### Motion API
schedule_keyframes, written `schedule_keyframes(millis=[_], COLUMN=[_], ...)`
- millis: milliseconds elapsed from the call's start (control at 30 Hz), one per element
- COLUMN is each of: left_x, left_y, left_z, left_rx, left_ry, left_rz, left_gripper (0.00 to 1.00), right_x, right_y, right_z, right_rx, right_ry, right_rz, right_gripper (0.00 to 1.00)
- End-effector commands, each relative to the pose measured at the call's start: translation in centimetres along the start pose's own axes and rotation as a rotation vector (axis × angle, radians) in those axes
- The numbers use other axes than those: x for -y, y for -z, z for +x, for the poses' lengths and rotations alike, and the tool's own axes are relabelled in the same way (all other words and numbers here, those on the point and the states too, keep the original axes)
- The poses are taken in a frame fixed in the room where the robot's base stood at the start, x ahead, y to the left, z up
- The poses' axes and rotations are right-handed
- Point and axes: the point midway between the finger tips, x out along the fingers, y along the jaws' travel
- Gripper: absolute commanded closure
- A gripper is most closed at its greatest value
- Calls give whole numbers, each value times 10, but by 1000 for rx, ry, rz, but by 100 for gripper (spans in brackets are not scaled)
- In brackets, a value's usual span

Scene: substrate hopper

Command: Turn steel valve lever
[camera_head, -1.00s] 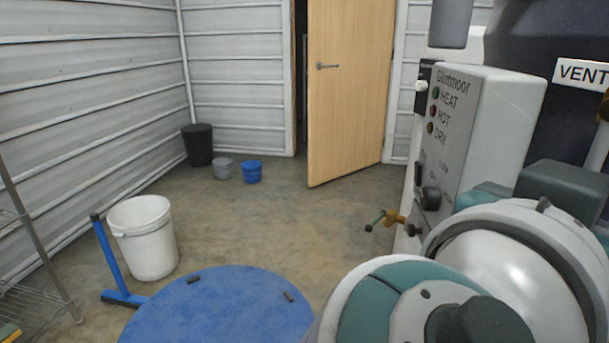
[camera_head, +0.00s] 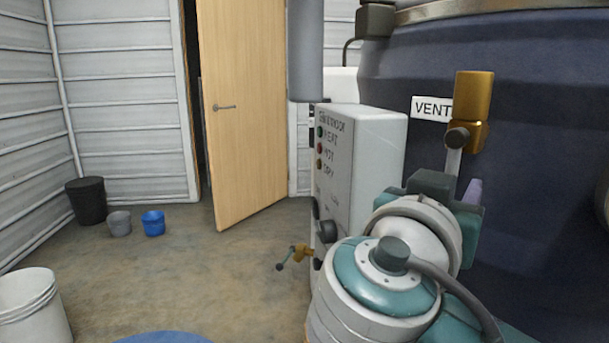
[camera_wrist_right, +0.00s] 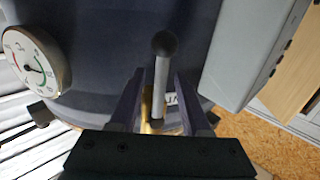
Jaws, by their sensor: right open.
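A brass valve (camera_head: 474,98) stands out from the dark blue vessel beside the VENT label. Its steel lever (camera_head: 454,163) hangs down from a dark pivot; its lower end is hidden behind my right wrist. In the right wrist view the steel lever (camera_wrist_right: 161,85) shows with a dark ball end, and part of the brass (camera_wrist_right: 147,104) behind it. My right gripper (camera_wrist_right: 159,76) is open, a finger to each side of the lever in that view; I see no grip on it. In the head view only a purple finger (camera_head: 473,191) shows. My left gripper is out of view.
A dial gauge (camera_wrist_right: 35,62) shows in the wrist view. Buckets (camera_head: 86,201) and an open door (camera_head: 240,120) lie beyond clear floor.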

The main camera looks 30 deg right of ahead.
Motion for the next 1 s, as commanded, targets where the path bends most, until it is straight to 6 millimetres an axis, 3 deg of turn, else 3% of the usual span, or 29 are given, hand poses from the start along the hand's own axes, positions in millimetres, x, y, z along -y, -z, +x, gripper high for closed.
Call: schedule_keyframes(millis=[133,533,1000], left_x=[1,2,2], left_y=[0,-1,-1], left_z=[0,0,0], left_rx=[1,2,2], left_ry=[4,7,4], left_rz=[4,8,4], left_gripper=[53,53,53], right_x=[0,0,0], right_y=[0,0,0], right_z=[0,0,-1], right_rx=[0,0,0], right_ry=[0,0,0], right_rz=[0,-1,-1], right_gripper=[54,99,100])
